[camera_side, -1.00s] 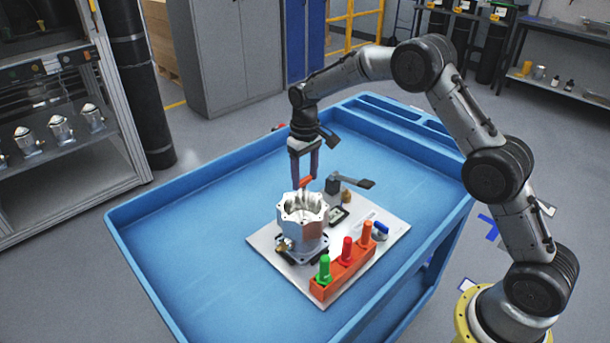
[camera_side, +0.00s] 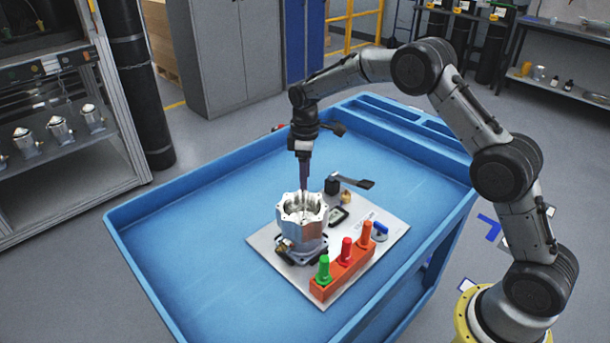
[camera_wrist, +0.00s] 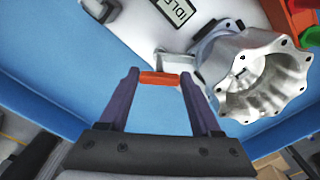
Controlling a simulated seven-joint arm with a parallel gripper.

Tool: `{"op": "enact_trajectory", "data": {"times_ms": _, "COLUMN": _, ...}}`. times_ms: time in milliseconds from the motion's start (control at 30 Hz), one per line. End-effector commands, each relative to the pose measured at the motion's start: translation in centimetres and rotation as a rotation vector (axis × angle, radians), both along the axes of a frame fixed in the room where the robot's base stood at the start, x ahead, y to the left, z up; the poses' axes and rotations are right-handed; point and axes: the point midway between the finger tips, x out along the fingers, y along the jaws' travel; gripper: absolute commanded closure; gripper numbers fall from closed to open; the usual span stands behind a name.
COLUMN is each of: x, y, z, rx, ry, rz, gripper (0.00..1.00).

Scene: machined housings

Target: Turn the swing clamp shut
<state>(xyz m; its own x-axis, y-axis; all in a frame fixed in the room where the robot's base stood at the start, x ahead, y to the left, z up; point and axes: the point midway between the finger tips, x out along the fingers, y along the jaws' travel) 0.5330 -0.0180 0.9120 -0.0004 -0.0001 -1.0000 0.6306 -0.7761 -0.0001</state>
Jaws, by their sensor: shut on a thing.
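My gripper (camera_side: 304,186) points straight down just behind the silver housing (camera_side: 311,227), with its fingertips near the rim's height. In the wrist view its two purple-grey fingers (camera_wrist: 160,78) are shut on a small orange bar (camera_wrist: 160,79), which looks like the clamp's handle. A pale grey arm (camera_wrist: 177,63) lies beside the bar, towards the housing (camera_wrist: 238,46); I cannot tell how they join. In the side view the fingers hide the orange bar.
The white plate (camera_side: 262,240) lies on the blue cart top (camera_side: 190,220). It also bears an orange rack (camera_side: 343,275) with green and red pegs, a small display (camera_side: 339,215) and a blue-knobbed part (camera_side: 380,231). The cart top is clear at left.

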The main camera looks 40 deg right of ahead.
Motion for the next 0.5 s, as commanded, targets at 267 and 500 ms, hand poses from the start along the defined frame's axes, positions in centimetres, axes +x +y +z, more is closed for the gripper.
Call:
{"op": "enact_trajectory", "data": {"times_ms": 267, "x": 0.09, "y": -0.04, "z": 0.13, "rx": 0.001, "ry": -0.002, "rz": 0.097, "gripper": 0.91}}
{"op": "enact_trajectory", "data": {"times_ms": 500, "x": 0.10, "y": -0.05, "z": 0.14, "rx": 0.001, "ry": -0.002, "rz": 0.120, "gripper": 0.91}}
